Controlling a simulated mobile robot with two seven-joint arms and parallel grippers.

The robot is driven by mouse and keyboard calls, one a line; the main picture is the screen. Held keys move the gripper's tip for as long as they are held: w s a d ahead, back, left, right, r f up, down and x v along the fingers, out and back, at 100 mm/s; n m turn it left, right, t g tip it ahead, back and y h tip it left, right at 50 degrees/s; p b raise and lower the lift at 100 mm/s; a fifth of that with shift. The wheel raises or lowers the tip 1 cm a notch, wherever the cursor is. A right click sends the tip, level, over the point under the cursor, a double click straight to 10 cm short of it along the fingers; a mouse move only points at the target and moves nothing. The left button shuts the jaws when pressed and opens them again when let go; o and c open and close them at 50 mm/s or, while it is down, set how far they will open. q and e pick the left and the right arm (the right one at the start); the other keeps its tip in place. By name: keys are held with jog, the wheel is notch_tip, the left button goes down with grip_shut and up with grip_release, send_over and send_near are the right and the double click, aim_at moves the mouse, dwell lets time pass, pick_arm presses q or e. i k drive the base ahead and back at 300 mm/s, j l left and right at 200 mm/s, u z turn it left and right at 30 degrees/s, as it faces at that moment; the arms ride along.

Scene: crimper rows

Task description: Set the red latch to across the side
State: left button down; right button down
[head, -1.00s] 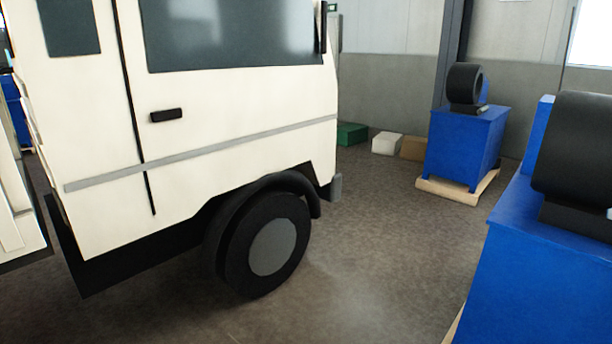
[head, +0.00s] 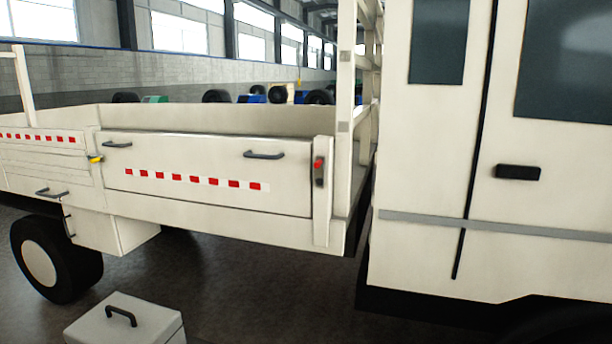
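The red latch (head: 319,164) is on the pale post (head: 323,205) at the right end of the truck bed's drop side (head: 205,170). It is small, with a red upper part and a dark lower part, and it looks upright along the post. It does not visibly reach over the drop side. The drop side is closed and carries two dark handles and a strip of red marks. Neither of my grippers is in view.
A yellow latch (head: 95,158) is at the drop side's left end. The white cab (head: 430,250) stands at the right. A grey box with a handle (head: 125,325) is on the floor at lower left. Dark floor (head: 250,290) shows clear below the bed.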

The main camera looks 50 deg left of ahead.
aim_at(319, 166)
jog(key=i+j+u, duration=0.1)
jog(key=i+u, duration=0.15)
jog(key=u, duration=0.15)
jog(key=i+u, duration=0.25)
jog(key=u, duration=0.2)
jog(key=i+l+u, duration=0.1)
jog(key=i+u, duration=0.6)
jog(key=u, duration=0.15)
jog(key=i+l+u, duration=0.1)
jog(key=i+u, duration=0.2)
jog(key=u, duration=0.15)
